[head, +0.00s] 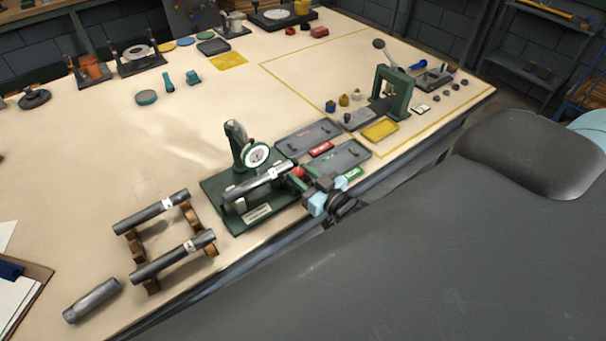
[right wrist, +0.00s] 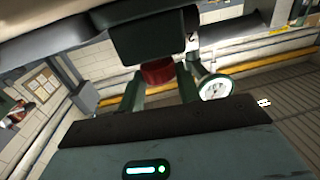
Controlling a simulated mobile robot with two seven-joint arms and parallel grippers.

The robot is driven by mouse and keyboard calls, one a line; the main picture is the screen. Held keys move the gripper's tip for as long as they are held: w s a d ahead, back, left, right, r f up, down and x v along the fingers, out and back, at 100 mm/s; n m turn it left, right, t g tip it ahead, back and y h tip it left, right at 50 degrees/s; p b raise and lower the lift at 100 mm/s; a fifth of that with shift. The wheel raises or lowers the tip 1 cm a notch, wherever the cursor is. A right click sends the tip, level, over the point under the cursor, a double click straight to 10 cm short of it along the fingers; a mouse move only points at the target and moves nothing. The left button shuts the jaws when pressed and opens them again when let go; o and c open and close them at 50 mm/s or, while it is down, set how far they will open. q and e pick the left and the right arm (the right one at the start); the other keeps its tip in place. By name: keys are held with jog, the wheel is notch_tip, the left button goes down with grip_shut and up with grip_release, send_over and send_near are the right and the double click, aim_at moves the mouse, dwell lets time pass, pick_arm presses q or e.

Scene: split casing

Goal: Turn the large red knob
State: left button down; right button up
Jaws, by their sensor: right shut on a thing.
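The large red knob (head: 298,172) is at the right end of a green bench fixture (head: 225,190). The fixture has a dial gauge (head: 256,155) and a metal cylinder (head: 265,184) lying across it. My right gripper (head: 304,178) reaches the knob from the right and partly covers it. In the right wrist view the red knob (right wrist: 157,72) sits between the two fingers (right wrist: 158,84), which are shut on it. The dial gauge (right wrist: 215,88) shows to the right there. My left gripper is not in view.
Two grey trays (head: 292,148) with red and green labels lie just behind my right gripper. Metal cylinders rest on a brown rack (head: 187,213) at left, and another (head: 92,300) lies loose. A green press (head: 397,88) stands farther right. The table's middle-left is clear.

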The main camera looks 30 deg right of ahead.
jog(key=shift+h, duration=0.3)
jog(key=o, duration=1)
jog(key=shift+c, duration=0.2)
jog(key=s, duration=0.4)
jog(key=s+d, duration=0.1)
jog(key=s, duration=0.1)
jog(key=shift+s+f+b, duration=0.1)
jog(key=shift+s+b, duration=0.05)
jog(key=shift+b, duration=0.25)
jog(key=shift+s+d, duration=0.1)
jog(key=shift+s, duration=0.6)
